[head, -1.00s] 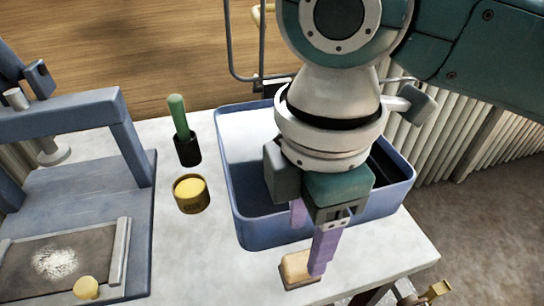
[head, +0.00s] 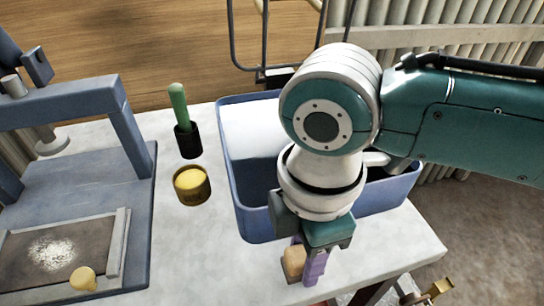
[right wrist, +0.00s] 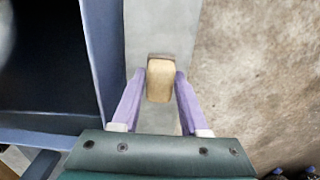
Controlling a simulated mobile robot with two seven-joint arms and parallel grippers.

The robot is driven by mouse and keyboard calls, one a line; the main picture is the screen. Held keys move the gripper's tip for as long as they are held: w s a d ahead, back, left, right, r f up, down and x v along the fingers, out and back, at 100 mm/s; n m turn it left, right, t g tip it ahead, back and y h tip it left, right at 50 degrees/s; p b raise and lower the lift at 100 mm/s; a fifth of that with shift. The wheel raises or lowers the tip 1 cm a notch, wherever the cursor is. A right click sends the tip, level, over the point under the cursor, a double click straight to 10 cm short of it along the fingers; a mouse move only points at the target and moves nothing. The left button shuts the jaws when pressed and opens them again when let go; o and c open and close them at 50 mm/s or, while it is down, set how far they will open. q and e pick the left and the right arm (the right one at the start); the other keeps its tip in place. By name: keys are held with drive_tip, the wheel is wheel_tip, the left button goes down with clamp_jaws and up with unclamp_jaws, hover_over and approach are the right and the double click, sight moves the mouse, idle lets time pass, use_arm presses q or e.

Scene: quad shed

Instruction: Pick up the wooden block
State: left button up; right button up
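The wooden block (head: 293,261) is a small light-brown block on the light tabletop, in front of the blue bin. In the right wrist view the block (right wrist: 160,80) lies between the two purple fingers of my right gripper (right wrist: 160,78). The fingers are apart, one on each side, with their tips close against its sides; contact is not clear. In the head view my right gripper (head: 305,262) points down at the block, and one finger hides part of it. The block appears to rest on the table. My left gripper is not in view.
The blue bin (head: 245,215) stands right behind the block. A yellow-topped jar (head: 191,186) and a green-handled tool in a black holder (head: 188,140) stand to the left. A blue-grey press (head: 140,190) fills the far left. The table's edge is close on the right.

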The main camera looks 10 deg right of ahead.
clamp_jaws()
drive_tip(key=shift+r, duration=0.45)
wheel_tip(320, 180, up, 19)
drive_tip(key=p, duration=0.4)
